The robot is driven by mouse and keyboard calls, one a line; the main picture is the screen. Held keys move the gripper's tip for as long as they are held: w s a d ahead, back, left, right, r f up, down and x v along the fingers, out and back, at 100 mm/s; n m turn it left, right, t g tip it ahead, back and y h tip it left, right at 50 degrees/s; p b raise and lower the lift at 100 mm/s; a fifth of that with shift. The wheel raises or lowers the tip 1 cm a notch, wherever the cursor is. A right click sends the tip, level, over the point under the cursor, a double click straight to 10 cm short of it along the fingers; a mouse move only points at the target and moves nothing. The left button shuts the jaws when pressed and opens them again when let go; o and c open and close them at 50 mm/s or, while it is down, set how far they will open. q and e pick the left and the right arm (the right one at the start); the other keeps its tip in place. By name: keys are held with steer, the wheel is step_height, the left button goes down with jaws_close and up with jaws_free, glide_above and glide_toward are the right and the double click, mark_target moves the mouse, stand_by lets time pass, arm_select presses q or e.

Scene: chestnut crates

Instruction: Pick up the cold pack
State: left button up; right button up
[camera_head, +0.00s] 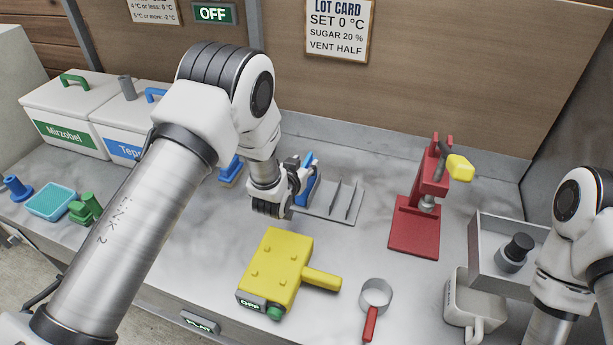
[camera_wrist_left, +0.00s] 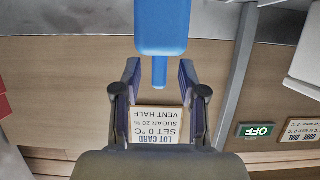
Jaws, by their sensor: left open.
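The blue cold pack (camera_head: 312,184) stands upright in the grey slotted rack (camera_head: 352,207), at its left end. My left gripper (camera_head: 297,183) is right beside it, partly covering it. In the left wrist view the blue pack (camera_wrist_left: 162,28) shows at the top, with a narrow tab pointing down between the fingertips. The two fingers of the left gripper (camera_wrist_left: 160,75) are apart, with nothing clamped between them. Whether a finger touches the pack I cannot tell. My right arm enters at the right edge; its gripper is out of frame.
A yellow block with a handle (camera_head: 275,268) lies in front of the rack. A red press (camera_head: 416,225), a grey tray (camera_head: 480,245), a white jug (camera_head: 462,301) and a red-handled strainer (camera_head: 374,300) stand to the right. White lidded boxes (camera_head: 62,100) stand left. The back wall is close behind.

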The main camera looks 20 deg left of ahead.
arm_select(q)
steer(key=shift+x, duration=0.85)
steer(key=shift+w+d+f, duration=0.1)
steer(key=shift+w, duration=0.15)
jaws_close()
